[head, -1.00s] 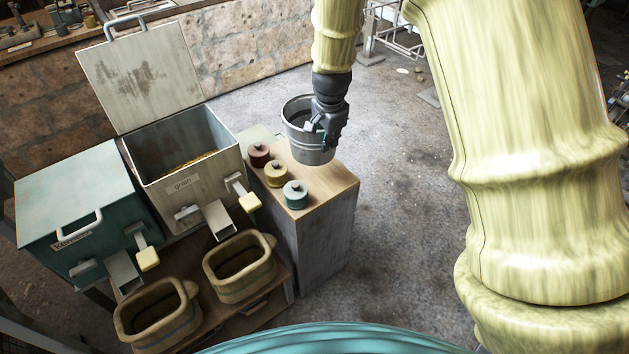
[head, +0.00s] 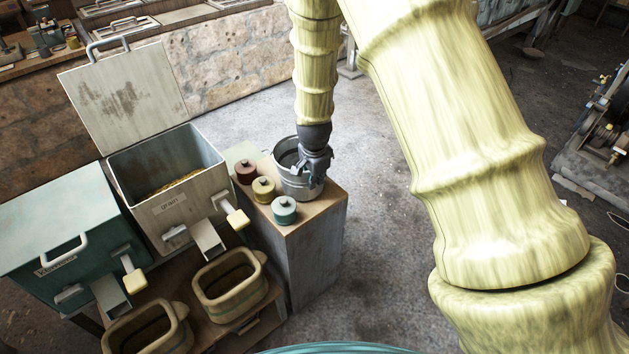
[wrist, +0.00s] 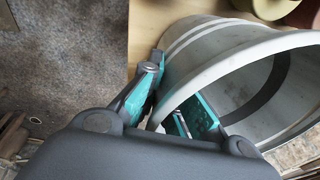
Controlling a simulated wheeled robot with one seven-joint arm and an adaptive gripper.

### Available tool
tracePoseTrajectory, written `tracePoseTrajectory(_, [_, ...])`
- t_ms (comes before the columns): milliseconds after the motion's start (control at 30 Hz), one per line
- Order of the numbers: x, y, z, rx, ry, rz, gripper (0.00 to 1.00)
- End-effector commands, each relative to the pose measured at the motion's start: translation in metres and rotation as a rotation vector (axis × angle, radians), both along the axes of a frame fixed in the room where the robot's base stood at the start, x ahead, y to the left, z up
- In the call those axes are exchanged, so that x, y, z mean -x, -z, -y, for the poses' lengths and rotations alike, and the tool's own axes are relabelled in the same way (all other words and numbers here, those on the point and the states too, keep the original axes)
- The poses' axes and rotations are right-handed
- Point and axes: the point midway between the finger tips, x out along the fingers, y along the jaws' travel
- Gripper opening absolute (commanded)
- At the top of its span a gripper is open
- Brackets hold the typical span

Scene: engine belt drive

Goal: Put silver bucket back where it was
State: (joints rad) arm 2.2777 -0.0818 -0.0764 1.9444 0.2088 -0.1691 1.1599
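The silver bucket (head: 298,184) is upright at the back right of the wooden cabinet top (head: 304,212), beside the lidded pots. Its base appears at the top's surface; I cannot tell whether it bears fully on it. My gripper (head: 312,172) is at the bucket's right side, pointing down, shut on its rim. In the wrist view, the bucket (wrist: 225,50) fills the right side. One teal finger is outside the wall and the other inside the bucket, with the rim between them. The bucket's inside looks empty where visible.
Red (head: 246,172), yellow (head: 263,190) and teal (head: 284,210) lidded pots stand close left of the bucket. An open grain bin (head: 170,205) and a closed teal bin (head: 70,235) stand farther left, above two tubs (head: 229,285). Floor right of the cabinet is clear.

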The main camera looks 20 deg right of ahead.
Motion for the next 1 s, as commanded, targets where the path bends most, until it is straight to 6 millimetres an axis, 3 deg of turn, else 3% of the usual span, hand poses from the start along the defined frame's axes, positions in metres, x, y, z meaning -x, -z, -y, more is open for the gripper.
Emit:
tracePoseTrajectory(100, [0.0000, 0.0091, -0.0001, 0.000, 0.001, 0.000, 0.00])
tracePoseTrajectory(467, [-0.0002, 0.0124, 0.0001, 0.000, 0.000, 0.001, 0.00])
tracePoseTrajectory(600, [0.0001, 0.0125, 0.0001, 0.000, 0.000, 0.000, 0.26])
tracePoseTrajectory(1000, [-0.0001, 0.0086, 0.0000, 0.000, 0.000, 0.001, 0.27])
